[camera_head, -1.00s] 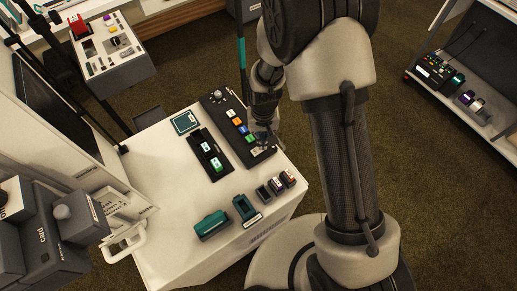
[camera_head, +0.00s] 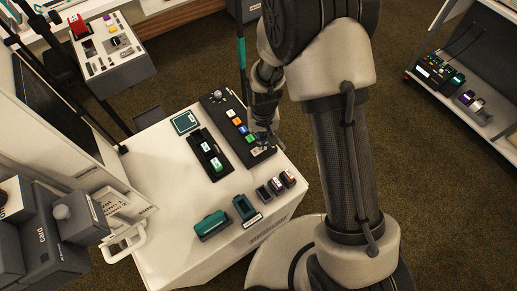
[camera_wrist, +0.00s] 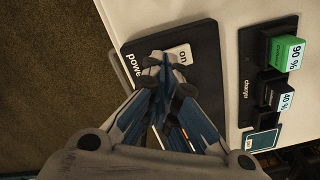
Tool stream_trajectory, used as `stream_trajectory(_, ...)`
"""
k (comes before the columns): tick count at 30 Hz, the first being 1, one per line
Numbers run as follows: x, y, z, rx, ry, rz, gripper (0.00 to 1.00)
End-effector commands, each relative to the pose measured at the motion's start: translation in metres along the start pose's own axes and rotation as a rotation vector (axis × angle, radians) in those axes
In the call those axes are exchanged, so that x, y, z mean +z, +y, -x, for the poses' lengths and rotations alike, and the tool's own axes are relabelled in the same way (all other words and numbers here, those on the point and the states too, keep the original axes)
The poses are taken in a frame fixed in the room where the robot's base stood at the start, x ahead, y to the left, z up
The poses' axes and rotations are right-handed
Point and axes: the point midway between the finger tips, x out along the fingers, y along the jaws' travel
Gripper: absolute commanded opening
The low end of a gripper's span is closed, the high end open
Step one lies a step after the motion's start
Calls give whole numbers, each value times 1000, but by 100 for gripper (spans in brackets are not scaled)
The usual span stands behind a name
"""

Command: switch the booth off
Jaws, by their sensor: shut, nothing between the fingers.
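A black control panel (camera_head: 222,113) lies on the white counter, with a row of coloured buttons. In the wrist view, the panel (camera_wrist: 202,35) carries the word "power" beside a white switch (camera_wrist: 181,56) marked "on". My gripper (camera_wrist: 158,62) is shut and empty, its tips over the edge of the switch nearest the "power" label. They hide part of the switch and lettering; I cannot tell if they touch it. In the head view, my gripper (camera_head: 263,143) is at the panel's near end, largely hidden by its own linkage.
A black charger (camera_head: 199,143) with batteries marked 90 % (camera_wrist: 287,50) and 40 % (camera_wrist: 285,99) sits beside the panel. A small screen (camera_head: 186,122), a teal device (camera_head: 212,225) and a teal holder (camera_head: 246,208) share the white counter (camera_head: 165,205). Its left part is bare.

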Motion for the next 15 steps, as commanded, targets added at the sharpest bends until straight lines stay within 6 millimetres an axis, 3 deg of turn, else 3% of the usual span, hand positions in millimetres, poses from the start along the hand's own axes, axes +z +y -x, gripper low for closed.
stream_trajectory(15,0,0,-8,0,0,0,0)
